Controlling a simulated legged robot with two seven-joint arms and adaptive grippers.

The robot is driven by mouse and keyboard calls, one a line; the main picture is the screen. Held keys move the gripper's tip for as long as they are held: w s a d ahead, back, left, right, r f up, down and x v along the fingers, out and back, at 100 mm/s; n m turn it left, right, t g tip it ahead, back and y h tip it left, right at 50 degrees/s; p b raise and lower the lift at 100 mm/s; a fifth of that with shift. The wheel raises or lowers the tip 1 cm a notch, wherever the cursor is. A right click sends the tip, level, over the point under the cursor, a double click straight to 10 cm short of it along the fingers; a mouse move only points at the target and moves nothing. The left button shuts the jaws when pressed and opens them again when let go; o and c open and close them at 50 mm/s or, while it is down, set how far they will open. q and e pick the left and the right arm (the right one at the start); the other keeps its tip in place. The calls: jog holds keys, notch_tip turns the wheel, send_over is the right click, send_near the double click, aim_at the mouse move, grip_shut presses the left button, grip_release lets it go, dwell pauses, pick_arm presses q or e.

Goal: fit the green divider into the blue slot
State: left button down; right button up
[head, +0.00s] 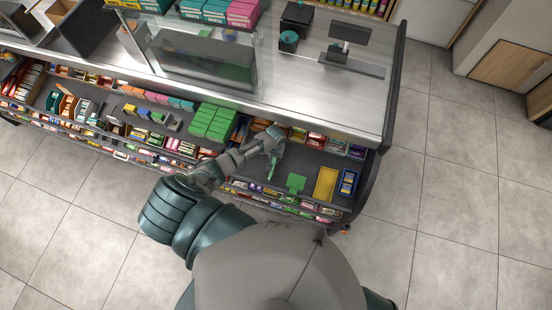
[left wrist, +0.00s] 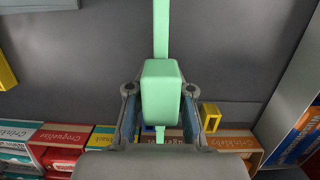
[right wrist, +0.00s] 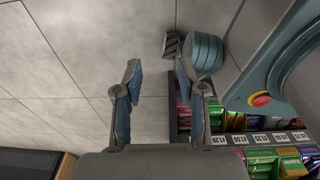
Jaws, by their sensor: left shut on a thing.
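The green divider (left wrist: 161,88) is a thick block with a thin strip running up and down from it in the left wrist view. My left gripper (left wrist: 160,108) is shut on the block, one finger on each side. In the head view the divider (head: 273,168) hangs from my left gripper (head: 274,140) in front of the shelf. I cannot make out the blue slot for certain; a blue tray (head: 348,182) lies at the shelf's right end. My right gripper (right wrist: 152,85) is open and empty over the floor in the right wrist view, and hidden in the head view.
A green piece (head: 295,183) and a yellow tray (head: 325,185) lie on the lower shelf, right of the divider. Candy packs fill the shelves around. The steel counter top (head: 330,100) overhangs behind. The floor (head: 460,200) to the right is clear.

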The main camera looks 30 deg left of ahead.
pick_arm(q)
jog(key=shift+a+f, duration=0.15)
jog(key=shift+a, duration=0.1)
jog(key=c, duration=1.5)
grip_release()
jog(key=shift+a+f, duration=0.1)
jog(key=shift+a, duration=0.25)
jog(key=o, duration=0.4)
jog(key=shift+o, duration=0.7)
jog(key=shift+d, duration=0.2)
jog(key=shift+d+r, duration=0.2)
jog(key=shift+d, duration=0.1)
jog(key=shift+w+d+r, duration=0.1)
jog(key=shift+w+r, duration=0.05)
jog(key=shift+r, duration=5.75)
pick_arm(e)
jog(key=shift+a, duration=0.85)
pick_arm(q)
jog(key=shift+a+f, duration=0.1)
jog(key=shift+a, duration=0.25)
pick_arm(e)
jog(key=shift+a+r, duration=0.1)
jog(key=shift+a, duration=0.25)
